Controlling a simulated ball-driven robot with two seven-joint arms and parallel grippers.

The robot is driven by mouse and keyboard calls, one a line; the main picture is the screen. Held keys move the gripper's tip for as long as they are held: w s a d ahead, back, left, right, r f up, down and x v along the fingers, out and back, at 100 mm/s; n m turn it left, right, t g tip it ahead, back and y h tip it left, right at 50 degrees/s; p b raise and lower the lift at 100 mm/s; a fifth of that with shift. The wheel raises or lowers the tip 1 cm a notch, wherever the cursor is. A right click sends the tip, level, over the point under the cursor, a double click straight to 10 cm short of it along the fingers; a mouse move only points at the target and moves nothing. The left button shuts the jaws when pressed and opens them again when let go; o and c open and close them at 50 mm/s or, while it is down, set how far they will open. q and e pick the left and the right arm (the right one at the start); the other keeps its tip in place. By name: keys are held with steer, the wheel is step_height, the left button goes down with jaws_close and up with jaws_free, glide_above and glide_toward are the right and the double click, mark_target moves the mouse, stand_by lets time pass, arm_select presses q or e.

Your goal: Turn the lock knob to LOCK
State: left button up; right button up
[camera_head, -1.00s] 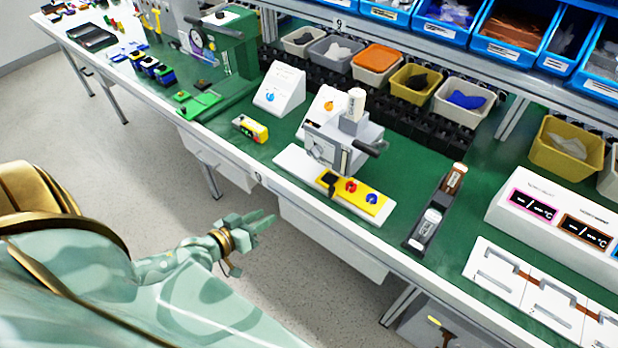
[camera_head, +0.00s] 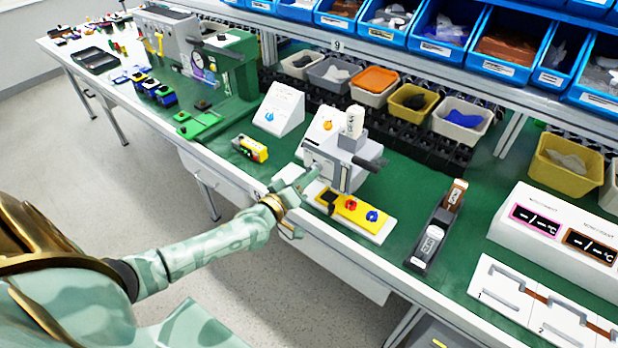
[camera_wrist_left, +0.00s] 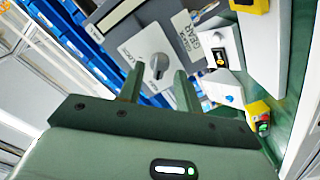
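The grey round lock knob (camera_wrist_left: 158,65) sits on a pale square plate in the left wrist view. In the head view, my left gripper (camera_head: 305,180) is at the front-left side of the grey gearbox machine (camera_head: 347,160). The knob cannot be made out clearly there, nor its exact pointer direction. My right gripper is not in view.
A yellow box with red and blue knobs (camera_head: 352,209) stands just in front of the machine. A small yellow button box (camera_head: 250,148) and a white sloped panel (camera_head: 280,108) are to the left. A black holder (camera_head: 436,228) is to the right. Bins line the back.

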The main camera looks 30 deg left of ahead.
arm_select(q)
steer(key=shift+w, duration=0.8)
jaws_close()
